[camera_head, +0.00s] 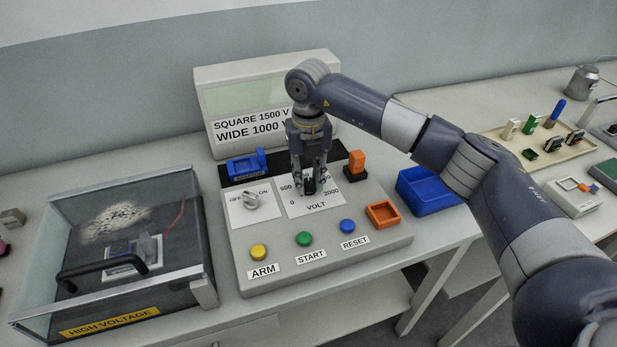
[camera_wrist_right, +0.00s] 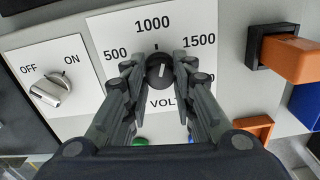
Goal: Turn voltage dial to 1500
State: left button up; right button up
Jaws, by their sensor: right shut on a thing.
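The black voltage dial (camera_wrist_right: 159,72) sits on a white plate marked 500, 1000 and 1500, with 2000 partly hidden behind a finger. My right gripper (camera_head: 308,188) points down over the VOLT plate (camera_head: 333,206). In the wrist view its fingers (camera_wrist_right: 159,68) are shut on the dial, one on each side. A short white line on the dial's face stands roughly upright in the picture, near the 1000 direction; I cannot tell its exact reading. A sign (camera_head: 250,120) behind reads SQUARE 1500 V and WIDE 1000. My left gripper is not in view.
An OFF/ON knob (camera_wrist_right: 50,90) is left of the dial. An orange block (camera_wrist_right: 292,60) in a black holder stands to its right. Yellow, green (camera_head: 304,239) and blue buttons line the console front. A high voltage box (camera_head: 120,250) stands left, a blue tray (camera_head: 425,190) right.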

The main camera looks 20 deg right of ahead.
jog(key=m, duration=0.3)
jog(key=shift+m, duration=2.3)
jog(key=o, duration=1.1)
jog(key=shift+c, duration=0.2)
